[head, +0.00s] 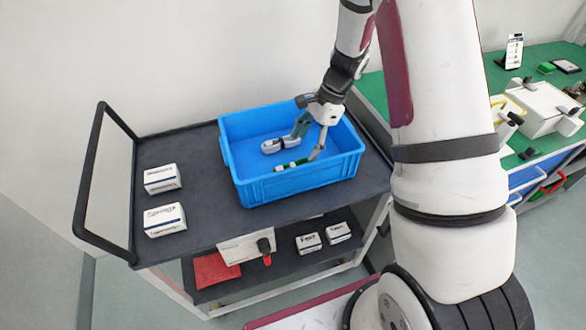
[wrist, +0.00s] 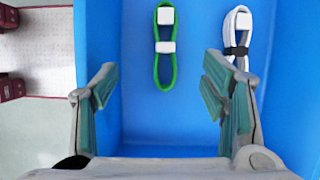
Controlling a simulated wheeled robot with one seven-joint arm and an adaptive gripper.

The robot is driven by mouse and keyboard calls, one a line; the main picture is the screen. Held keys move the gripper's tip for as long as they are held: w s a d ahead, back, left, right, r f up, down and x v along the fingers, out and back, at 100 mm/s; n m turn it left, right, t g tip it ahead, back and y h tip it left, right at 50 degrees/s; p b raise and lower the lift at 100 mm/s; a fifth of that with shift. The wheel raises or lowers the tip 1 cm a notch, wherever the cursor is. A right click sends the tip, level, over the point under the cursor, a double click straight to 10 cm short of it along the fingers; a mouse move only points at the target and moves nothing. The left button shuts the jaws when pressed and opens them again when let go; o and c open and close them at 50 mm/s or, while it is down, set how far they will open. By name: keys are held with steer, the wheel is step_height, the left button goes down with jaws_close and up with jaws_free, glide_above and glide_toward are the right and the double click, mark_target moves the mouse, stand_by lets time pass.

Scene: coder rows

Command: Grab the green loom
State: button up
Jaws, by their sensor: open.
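The green loom (wrist: 165,47), a looped green cable with white pieces on it, lies in the blue crate (head: 295,183). In the wrist view it is at top middle, ahead of and between my fingers. It also shows in the head view (head: 290,167), near the crate's front wall and partly hidden by a finger. A white loom (wrist: 238,35) with a dark band lies to its right in the wrist view, beyond my right finger. My gripper (wrist: 160,80) is open and empty, with its fingers inside the crate. I cannot tell its exact height above the green loom.
The crate stands on a dark cart (head: 215,215) with a black handle (head: 85,190). Two white boxes (head: 163,200) stand left of the crate. More boxes and a red item (head: 214,270) are on the lower shelf. A green-topped bench (head: 500,80) is at right.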

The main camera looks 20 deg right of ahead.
mark_target(293, 165)
steer(key=x, duration=0.3)
steer(key=shift+a+f, duration=0.1)
steer(key=shift+f, duration=0.05)
steer(key=shift+w+p+x, duration=0.2)
steer(key=shift+p+x, duration=0.05)
steer(key=shift+x, duration=1.15)
steer(key=shift+w+p+x, duration=0.2)
steer(key=shift+p+x, duration=0.05)
steer(key=shift+x, duration=1.1)
steer(key=c, duration=1.5)
